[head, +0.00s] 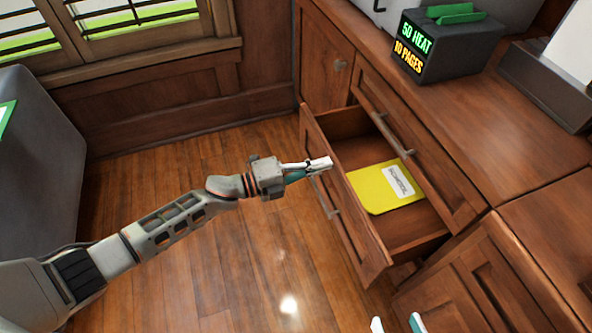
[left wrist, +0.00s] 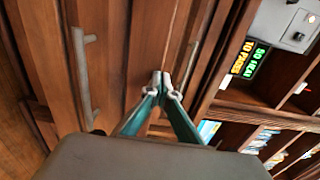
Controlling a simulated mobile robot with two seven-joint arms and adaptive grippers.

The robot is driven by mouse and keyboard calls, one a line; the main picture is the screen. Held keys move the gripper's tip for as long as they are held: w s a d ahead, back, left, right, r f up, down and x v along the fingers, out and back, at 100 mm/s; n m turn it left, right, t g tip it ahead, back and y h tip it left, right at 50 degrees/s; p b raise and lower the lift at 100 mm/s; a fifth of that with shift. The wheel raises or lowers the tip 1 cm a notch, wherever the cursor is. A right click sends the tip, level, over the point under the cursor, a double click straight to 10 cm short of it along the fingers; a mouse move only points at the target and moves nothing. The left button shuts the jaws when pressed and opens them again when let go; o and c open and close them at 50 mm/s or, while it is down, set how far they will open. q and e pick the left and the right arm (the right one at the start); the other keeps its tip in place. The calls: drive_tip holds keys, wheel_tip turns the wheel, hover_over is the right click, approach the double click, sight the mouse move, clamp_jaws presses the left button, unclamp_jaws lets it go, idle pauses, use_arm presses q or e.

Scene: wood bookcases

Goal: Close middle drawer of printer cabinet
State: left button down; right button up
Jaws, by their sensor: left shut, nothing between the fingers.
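The open wooden drawer (head: 345,208) juts out from the printer cabinet (head: 425,150), below a closed upper drawer. A yellow folder (head: 375,188) with a white label lies in it. My left gripper (head: 325,163) is shut and empty, overlapping the top edge of the drawer front in the head view; I cannot tell whether it touches. In the left wrist view its fingertips (left wrist: 163,82) meet in front of wood panels, with a drawer handle (left wrist: 86,75) to the left. My right gripper (head: 397,325) shows only its two separated fingertips at the bottom edge, below the drawer's near corner.
A dark box with lit text (head: 435,45) stands on the cabinet top. A closed cabinet door (head: 325,60) is beyond the drawer, and more cabinets (head: 490,280) are at lower right. A grey object (head: 40,150) stands at left. The wood floor (head: 220,250) is clear before the drawer.

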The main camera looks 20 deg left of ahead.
use_arm(q)
drive_tip(key=b+x, duration=0.2)
drive_tip(key=x, duration=1)
use_arm(e)
drive_tip(key=a+m, duration=0.1)
drive_tip(key=s+a, duration=0.1)
drive_tip(key=a+f+m, duration=0.1)
drive_tip(key=shift+s+a+f+m+y, duration=0.1)
drive_tip(key=shift+s+a+m+y, duration=0.2)
drive_tip(key=shift+y, duration=0.1)
